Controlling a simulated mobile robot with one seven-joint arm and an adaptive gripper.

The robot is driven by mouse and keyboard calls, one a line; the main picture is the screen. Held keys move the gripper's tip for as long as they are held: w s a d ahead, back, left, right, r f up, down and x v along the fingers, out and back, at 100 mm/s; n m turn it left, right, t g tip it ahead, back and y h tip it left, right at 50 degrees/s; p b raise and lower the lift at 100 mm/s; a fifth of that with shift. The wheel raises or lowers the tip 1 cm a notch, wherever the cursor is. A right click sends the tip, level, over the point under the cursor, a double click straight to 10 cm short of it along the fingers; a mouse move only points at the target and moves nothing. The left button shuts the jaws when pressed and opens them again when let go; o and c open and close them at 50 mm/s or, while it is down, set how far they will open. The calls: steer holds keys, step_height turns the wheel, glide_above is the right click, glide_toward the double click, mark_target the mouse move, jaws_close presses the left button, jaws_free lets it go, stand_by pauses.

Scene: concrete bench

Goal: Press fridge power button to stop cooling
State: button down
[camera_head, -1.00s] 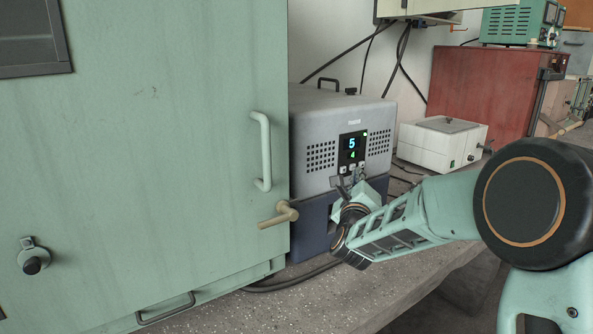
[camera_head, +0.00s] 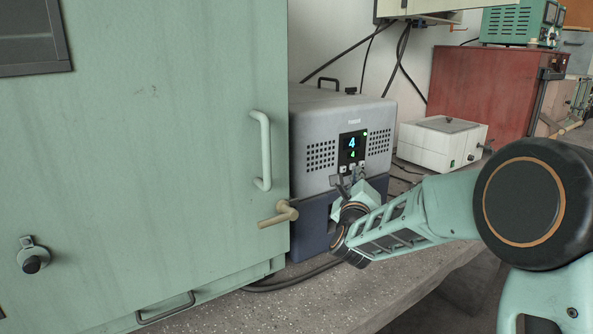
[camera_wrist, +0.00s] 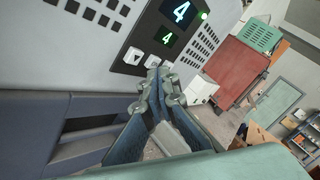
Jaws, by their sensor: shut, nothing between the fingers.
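The fridge (camera_head: 315,130) is a grey box with a dark blue lower part, on the bench beside a green cabinet. Its black panel (camera_head: 352,147) shows a blue 4 above a green 4, and a green light (camera_head: 365,133) is lit. In the wrist view the panel (camera_wrist: 173,22) has a row of small square buttons below the digits, with a down-arrow button (camera_wrist: 133,56) at left. The right end of the row is partly hidden by my fingers. My gripper (camera_head: 350,180) is shut and empty, its tips (camera_wrist: 160,88) just below the buttons; I cannot tell whether they touch.
The green cabinet (camera_head: 150,150) stands close at left, its handle (camera_head: 262,150) and tan lever (camera_head: 278,215) sticking out near the fridge. A white device (camera_head: 442,142) and a red cabinet (camera_head: 485,90) stand to the right. Cables lie on the bench (camera_head: 300,305), whose front is mostly clear.

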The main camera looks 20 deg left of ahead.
steer(key=shift+w+a+b, duration=0.2)
steer(key=shift+a+b, duration=0.1)
steer(key=shift+b, duration=0.05)
stand_by(0.3)
steer(key=shift+s+d+b, duration=0.25)
steer(key=shift+s+b, duration=0.05)
steer(key=shift+b, duration=0.3)
steer(key=shift+d, duration=0.1)
steer(key=s+d+b, duration=0.1)
steer(key=s+d, duration=0.1)
steer(key=s+d+b, duration=0.1)
steer(key=d+b, duration=0.1)
steer(key=shift+s+d, duration=0.3)
steer(key=shift+s, duration=0.05)
steer(key=shift+a, duration=0.1)
stand_by(0.4)
